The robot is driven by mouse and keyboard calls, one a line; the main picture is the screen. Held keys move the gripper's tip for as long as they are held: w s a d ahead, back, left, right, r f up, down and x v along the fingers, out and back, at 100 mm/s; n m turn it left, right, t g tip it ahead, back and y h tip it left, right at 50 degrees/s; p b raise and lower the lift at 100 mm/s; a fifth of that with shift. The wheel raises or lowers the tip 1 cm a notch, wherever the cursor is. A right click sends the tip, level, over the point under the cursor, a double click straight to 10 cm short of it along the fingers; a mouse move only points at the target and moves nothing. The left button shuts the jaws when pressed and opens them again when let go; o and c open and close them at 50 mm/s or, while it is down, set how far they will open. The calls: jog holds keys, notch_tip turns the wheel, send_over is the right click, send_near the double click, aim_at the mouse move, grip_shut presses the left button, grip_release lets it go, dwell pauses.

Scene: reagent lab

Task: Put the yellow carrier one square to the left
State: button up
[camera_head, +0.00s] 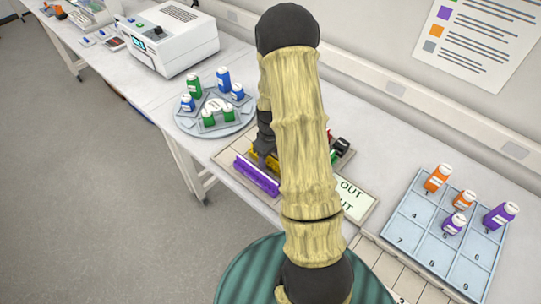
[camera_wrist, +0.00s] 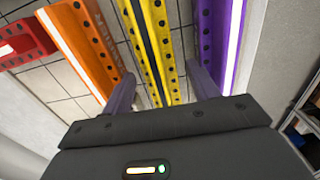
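The yellow carrier (camera_wrist: 155,45) is a long perforated bar with a dark centre groove, seen in the middle of the wrist view. In the head view only a bit of the yellow carrier (camera_head: 250,153) shows beside my gripper (camera_head: 263,158). In the wrist view my gripper (camera_wrist: 162,88) is open, with its fingers wide apart on either side of the yellow carrier's line and a gap to it on both sides. I cannot tell the height between them. An orange carrier (camera_wrist: 85,45) lies to the left and a purple carrier (camera_wrist: 222,40) to the right.
A red carrier (camera_wrist: 25,45) is at the far left of the wrist view. The tiled board (camera_wrist: 62,82) has bare squares between carriers. In the head view, a round bottle tray (camera_head: 240,125) stands behind left, and a numbered blue tray (camera_head: 430,235) with several bottles stands right.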

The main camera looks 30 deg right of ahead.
jog(key=shift+r, duration=0.15)
notch_tip(320, 180, up, 12)
jog(key=b, duration=0.2)
dwell(0.5)
dwell(0.4)
jog(key=s+a+r+m+t, duration=0.2)
jog(key=s+a+r+m, duration=0.1)
jog(key=s+a, duration=0.9)
jog(key=shift+s+a+r+m+t, duration=0.3)
jog(key=shift+a+m, duration=0.2)
jog(key=shift+a, duration=0.3)
jog(key=shift+w, duration=0.1)
